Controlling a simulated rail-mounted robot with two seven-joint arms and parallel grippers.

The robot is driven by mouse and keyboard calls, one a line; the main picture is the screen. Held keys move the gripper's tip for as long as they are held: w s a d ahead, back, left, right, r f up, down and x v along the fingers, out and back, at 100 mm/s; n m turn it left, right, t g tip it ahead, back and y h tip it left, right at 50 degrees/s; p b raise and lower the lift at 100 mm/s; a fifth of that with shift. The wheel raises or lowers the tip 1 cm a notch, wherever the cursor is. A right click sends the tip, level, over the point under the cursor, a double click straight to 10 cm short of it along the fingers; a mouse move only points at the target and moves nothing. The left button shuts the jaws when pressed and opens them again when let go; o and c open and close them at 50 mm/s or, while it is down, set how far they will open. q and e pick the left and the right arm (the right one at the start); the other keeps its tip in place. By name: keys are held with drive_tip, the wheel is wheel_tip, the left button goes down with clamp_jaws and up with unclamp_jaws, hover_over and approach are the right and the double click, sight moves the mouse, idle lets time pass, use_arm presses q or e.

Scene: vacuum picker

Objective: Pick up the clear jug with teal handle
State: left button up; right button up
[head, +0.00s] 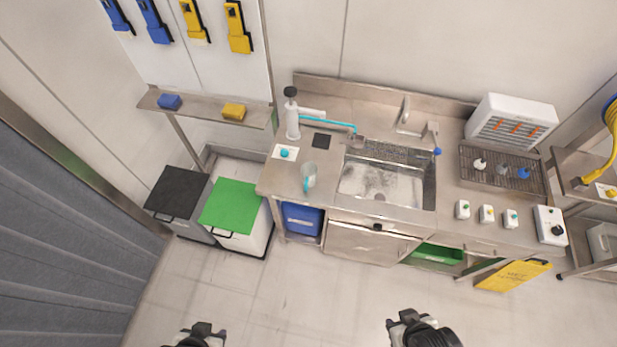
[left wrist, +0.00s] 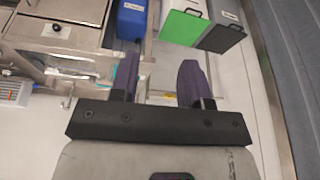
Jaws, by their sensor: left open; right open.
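The clear jug (head: 309,174) with a teal handle stands on the steel counter (head: 273,186), left of the sink in the head view. My left gripper (head: 204,328) is at the bottom of the head view, well apart from the jug and nearer to me than the counter. In the left wrist view its two dark fingers (left wrist: 157,78) are spread with nothing between them that they grip. I cannot make out the jug clearly in that view. My right gripper (head: 403,321) is open and empty at the bottom, right of centre, over the floor.
A sink (head: 382,186) lies right of the jug. A white pump bottle (head: 292,118) with a teal tube and a dark square pad (head: 322,141) stand behind the jug. Green-lidded (head: 231,206) and black-lidded (head: 178,192) bins stand left of the counter. The floor before it is clear.

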use_arm(q)
drive_tip(key=o, duration=0.9)
drive_tip(key=shift+o, duration=0.2)
